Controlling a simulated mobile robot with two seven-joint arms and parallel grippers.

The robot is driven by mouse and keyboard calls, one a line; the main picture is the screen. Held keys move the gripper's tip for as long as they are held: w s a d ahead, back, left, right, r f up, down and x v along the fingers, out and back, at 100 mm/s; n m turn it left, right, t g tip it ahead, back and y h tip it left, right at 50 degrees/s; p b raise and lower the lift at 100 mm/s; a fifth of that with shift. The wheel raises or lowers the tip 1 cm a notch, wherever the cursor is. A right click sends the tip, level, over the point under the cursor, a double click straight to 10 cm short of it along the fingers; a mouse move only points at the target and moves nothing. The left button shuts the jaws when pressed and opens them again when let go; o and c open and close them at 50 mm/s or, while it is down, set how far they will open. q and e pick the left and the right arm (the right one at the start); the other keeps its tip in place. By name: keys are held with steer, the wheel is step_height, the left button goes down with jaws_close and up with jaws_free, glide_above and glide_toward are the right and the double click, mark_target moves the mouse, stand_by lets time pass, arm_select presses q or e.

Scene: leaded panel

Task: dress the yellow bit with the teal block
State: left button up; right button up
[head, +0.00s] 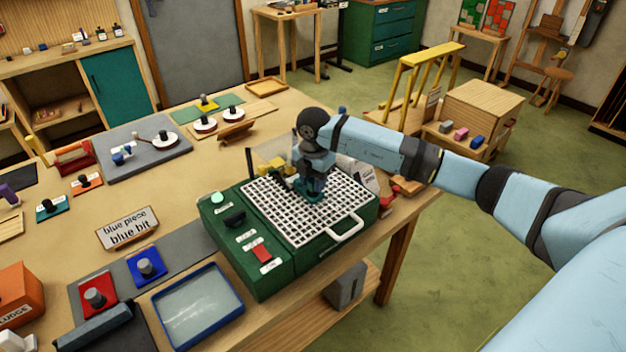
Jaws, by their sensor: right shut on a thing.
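My right gripper (311,186) reaches in from the right and points down over the white grid (335,205) of the green grinding machine (270,268). It is shut on a small teal thing (306,196), probably the teal block, low at the grid; the fingers hide much of it. I cannot tell whether it touches anything. A yellow part (272,168), possibly the yellow bit, shows just left of the gripper behind a clear shield; its contact with the teal thing is hidden. Another yellow piece with a dark knob (208,104) sits on a green mat at the back. My left gripper is not in view.
A sign (127,229) reads "blue piece blue bit". Red (95,298) and blue (148,265) pads with grey knobs lie left of the machine, near a blue-rimmed tray (240,300).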

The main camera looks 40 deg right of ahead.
steer(key=shift+d, duration=0.25)
steer(key=shift+w+d, duration=0.1)
steer(key=shift+d, duration=0.25)
steer(key=shift+d+r, duration=0.1)
steer(key=shift+a, duration=0.25)
steer(key=shift+a, duration=0.5)
steer(key=shift+a, duration=0.1)
stand_by(0.4)
steer(key=shift+a, duration=0.4)
steer(key=shift+a, duration=0.2)
steer(key=shift+c, duration=0.7)
